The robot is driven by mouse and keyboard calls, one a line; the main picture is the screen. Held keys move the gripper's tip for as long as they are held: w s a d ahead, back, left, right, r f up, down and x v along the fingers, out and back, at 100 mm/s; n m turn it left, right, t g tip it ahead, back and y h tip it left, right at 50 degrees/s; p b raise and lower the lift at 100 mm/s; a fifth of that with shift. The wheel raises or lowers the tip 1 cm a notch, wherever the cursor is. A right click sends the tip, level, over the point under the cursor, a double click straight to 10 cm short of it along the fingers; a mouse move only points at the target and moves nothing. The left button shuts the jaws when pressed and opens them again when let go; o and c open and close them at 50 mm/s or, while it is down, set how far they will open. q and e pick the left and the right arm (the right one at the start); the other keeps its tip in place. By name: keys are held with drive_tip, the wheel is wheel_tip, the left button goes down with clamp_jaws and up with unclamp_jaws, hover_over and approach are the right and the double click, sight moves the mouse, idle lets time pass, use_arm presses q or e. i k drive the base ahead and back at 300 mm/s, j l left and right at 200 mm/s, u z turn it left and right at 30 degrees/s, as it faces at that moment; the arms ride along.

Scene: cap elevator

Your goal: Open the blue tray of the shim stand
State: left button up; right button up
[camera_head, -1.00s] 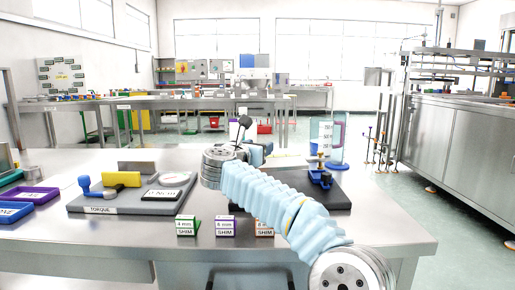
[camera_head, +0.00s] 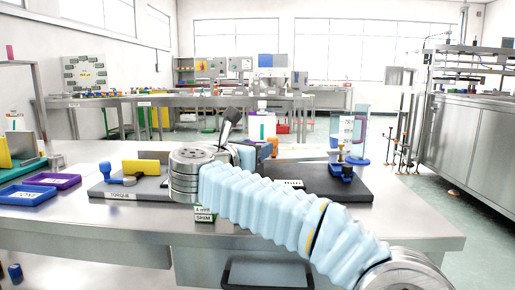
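My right arm comes in from the lower right, and its sleeve crosses the near table. My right gripper (camera_head: 230,122) shows only as a dark part beyond the wrist; its fingertips are unclear. A blue part (camera_head: 247,156) and an orange part (camera_head: 270,146) show just behind the wrist, partly hidden. A small green-edged sign reading SHIM (camera_head: 205,215) stands near the table's front edge, just below the wrist. A blue tray (camera_head: 25,195) lies at the table's left. I cannot tell which thing is the shim stand. My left gripper is not in view.
A grey TORQUE board (camera_head: 118,195) with a yellow block and blue-handled tool lies left of the wrist. A purple tray (camera_head: 52,181) is farther left. A dark board (camera_head: 345,188) with a blue fixture (camera_head: 341,170) lies right. A dark handle (camera_head: 268,262) shows below the table edge.

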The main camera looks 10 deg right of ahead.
sight(343, 170)
drive_tip(key=k+j, duration=0.8)
